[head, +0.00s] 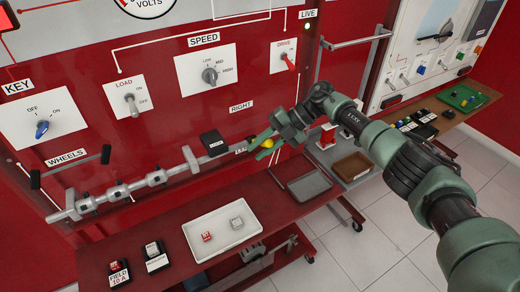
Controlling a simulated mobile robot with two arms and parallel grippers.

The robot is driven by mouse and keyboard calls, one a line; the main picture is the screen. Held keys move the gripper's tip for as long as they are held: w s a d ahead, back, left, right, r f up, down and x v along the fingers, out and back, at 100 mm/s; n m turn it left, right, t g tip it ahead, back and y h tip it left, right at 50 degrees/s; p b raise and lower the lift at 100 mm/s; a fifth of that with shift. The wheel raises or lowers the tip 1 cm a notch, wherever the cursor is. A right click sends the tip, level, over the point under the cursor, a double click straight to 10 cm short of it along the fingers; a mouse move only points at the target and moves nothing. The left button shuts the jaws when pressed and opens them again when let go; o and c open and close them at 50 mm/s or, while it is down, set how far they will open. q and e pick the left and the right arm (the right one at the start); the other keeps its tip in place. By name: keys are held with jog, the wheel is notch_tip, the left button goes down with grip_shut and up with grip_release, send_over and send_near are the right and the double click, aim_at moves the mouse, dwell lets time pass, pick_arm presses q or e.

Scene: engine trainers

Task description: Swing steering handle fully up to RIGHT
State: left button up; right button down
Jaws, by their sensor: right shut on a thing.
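The steering handle shows as a yellow knob (268,143) at the right end of the grey linkage; the rest of the handle is mostly hidden by my gripper. My right gripper (261,144) comes in from the right and its green fingers are shut around the knob. The RIGHT label (241,106) is on the red panel above and to the left of the knob. The knob sits low, below that label. My left gripper is not in view.
A grey shaft with linkage (155,178) and a black LOCK block (213,142) are left of the gripper. A white tray (188,232) with small blocks stands on the red bench. Grey (309,185) and brown (353,167) trays lie to the right. Panel knobs and switches are above.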

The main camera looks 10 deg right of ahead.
jog(key=c, duration=1.2)
grip_release()
jog(key=b+v, duration=0.3)
jog(key=v, duration=0.4)
jog(key=shift+d+r, duration=0.3)
